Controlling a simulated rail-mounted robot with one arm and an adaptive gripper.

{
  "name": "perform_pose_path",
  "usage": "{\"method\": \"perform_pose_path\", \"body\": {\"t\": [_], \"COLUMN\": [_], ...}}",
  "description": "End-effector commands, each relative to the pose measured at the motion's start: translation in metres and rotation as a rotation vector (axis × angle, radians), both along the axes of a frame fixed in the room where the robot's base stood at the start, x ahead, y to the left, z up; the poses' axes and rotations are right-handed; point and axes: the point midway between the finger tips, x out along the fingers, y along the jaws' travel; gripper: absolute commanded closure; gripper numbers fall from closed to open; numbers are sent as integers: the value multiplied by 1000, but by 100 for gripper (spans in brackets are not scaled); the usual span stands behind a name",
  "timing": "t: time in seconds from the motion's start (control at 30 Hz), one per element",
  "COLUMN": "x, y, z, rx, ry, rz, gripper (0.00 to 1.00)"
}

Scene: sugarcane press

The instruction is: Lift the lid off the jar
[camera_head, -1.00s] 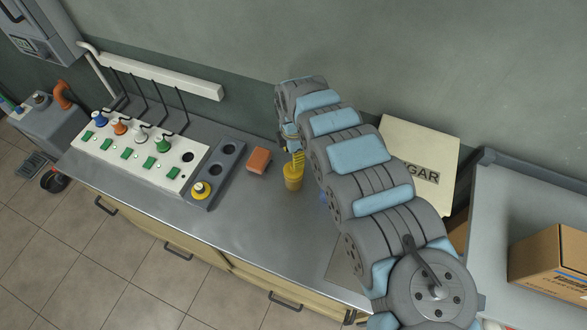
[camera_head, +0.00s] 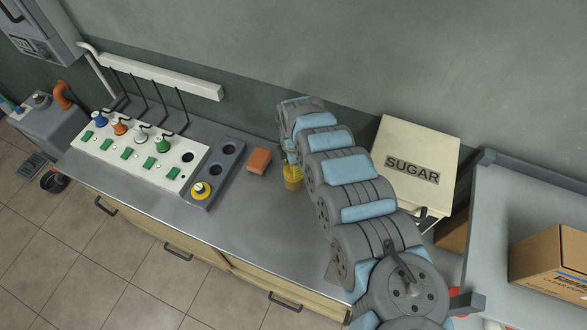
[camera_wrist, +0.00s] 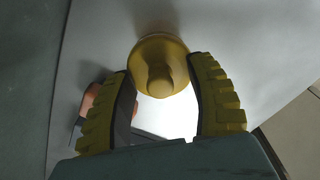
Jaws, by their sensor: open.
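The yellow jar (camera_head: 293,184) stands on the grey metal counter, with its upper part mostly hidden by my gripper in the head view. In the wrist view its round yellow lid (camera_wrist: 158,50) with a central knob shows at the top middle. My gripper (camera_wrist: 162,72) is open, with one yellow-ridged finger on each side of the lid and knob. I cannot tell whether the fingers touch the lid. In the head view my gripper (camera_head: 291,170) is right at the jar's top, pointing down.
An orange-brown block (camera_head: 259,161) lies just left of the jar. A grey rack (camera_head: 215,172) and a white panel with coloured knobs (camera_head: 140,150) stand further left. A SUGAR box (camera_head: 415,150) is behind my arm to the right. The counter's front is clear.

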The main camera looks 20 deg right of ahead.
Motion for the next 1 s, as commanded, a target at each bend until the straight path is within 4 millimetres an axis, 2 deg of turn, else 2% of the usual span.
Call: {"method": "perform_pose_path", "body": {"t": [0.1,0.2,0.3,0.77,1.0], "x": [0,0,0,0,1], "y": [0,0,0,0,-2], "z": [0,0,0,3,27], "rx": [0,0,0,1,-2], "ry": [0,0,0,0,-1], "rz": [0,0,0,-1,0], "gripper": [47,76,100,100,100]}}
